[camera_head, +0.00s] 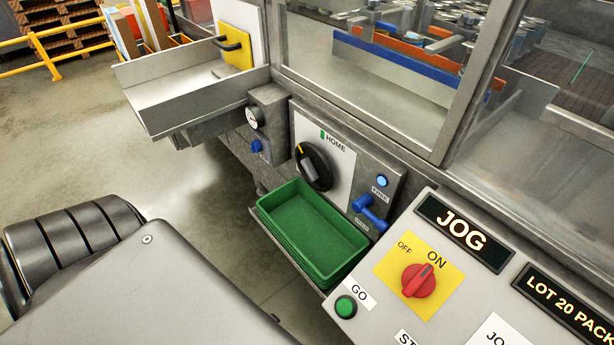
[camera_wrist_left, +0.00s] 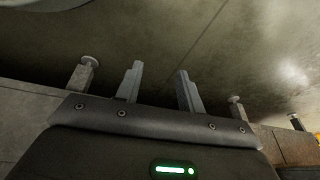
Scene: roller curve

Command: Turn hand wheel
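The hand wheel (camera_head: 314,166) is a round black wheel with a pale and orange handle or mark, on a white plate labelled HOME with a green mark, on the front of the machine in the head view. No gripper shows in the head view; only part of my own body is at the lower left. In the left wrist view my left gripper (camera_wrist_left: 160,85) has its two grey fingers apart with nothing between them. Behind them are bare floor and several metal feet or posts. The hand wheel is not in that view. My right gripper is not in view.
A green bin (camera_head: 312,226) sits just below the wheel. A blue lever (camera_head: 370,213) is right of the wheel. The control panel (camera_head: 470,215) with a red switch (camera_head: 418,280) juts out at right. A metal tray (camera_head: 190,92) is upper left. Open floor lies left.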

